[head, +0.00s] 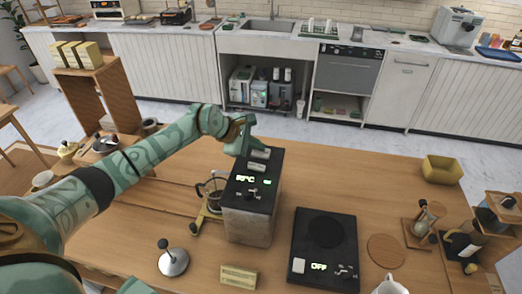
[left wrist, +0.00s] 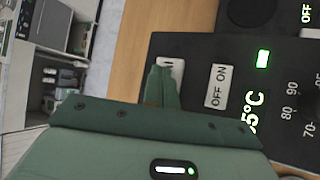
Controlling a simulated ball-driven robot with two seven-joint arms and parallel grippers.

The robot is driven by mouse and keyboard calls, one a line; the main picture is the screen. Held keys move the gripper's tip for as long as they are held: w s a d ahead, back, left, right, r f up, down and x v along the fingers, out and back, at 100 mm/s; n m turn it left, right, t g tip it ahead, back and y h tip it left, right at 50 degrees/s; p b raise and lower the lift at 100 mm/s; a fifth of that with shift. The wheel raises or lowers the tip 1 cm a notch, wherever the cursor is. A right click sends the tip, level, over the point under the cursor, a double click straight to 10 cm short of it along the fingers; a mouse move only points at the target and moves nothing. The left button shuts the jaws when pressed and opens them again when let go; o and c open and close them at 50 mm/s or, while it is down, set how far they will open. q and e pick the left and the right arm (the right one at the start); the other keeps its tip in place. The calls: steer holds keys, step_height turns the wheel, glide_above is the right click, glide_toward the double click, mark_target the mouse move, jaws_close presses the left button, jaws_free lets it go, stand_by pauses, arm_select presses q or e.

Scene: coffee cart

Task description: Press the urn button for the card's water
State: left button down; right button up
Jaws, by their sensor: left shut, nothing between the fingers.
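The urn (head: 248,222) is a box with a black top and pale sides at the table's middle. Its top bears a green temperature display (left wrist: 251,112) ending in 5°C, a lit green mark (left wrist: 262,58), an OFF/ON switch (left wrist: 216,87), a dial marked with temperatures and a white button (left wrist: 176,68). My left gripper (left wrist: 160,84) is shut and empty, its fingertips at the white button and partly covering it. I cannot tell whether they press it. In the head view my left gripper (head: 243,146) is over the urn's far end. A small card (head: 238,275) stands in front, its text unreadable.
A glass pot (head: 212,187) on a yellow stand is left of the urn. A black hot plate (head: 325,255) reading OFF is right.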

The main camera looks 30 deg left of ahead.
mark_target(257, 152)
arm_select(q)
steer(key=shift+r, duration=0.1)
steer(key=shift+r+p, duration=0.65)
steer(key=shift+r, duration=0.25)
step_height(257, 152, up, 5)
steer(key=p, duration=0.3)
stand_by(0.9)
